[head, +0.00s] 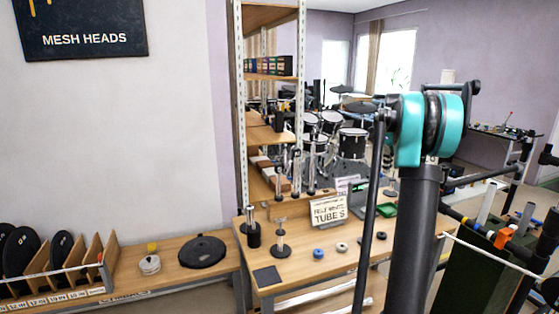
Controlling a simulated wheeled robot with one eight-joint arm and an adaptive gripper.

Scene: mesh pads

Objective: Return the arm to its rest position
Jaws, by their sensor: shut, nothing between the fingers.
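My arm shows on the right side of the head view as a dark upright link topped by a teal and black joint (430,128). A thin black rod runs down beside it on the left. My gripper is not in this view, so its place relative to the arm and the furniture cannot be seen. The arm hides part of the wooden table and of the room behind it.
A wooden table (345,262) holds small stands, rings, a dark square pad (267,276) and a sign (328,211). A bench with a round black pad (202,251) and a divided rack (60,275) stand left. Shelves (268,130) and a drum kit (330,128) are behind.

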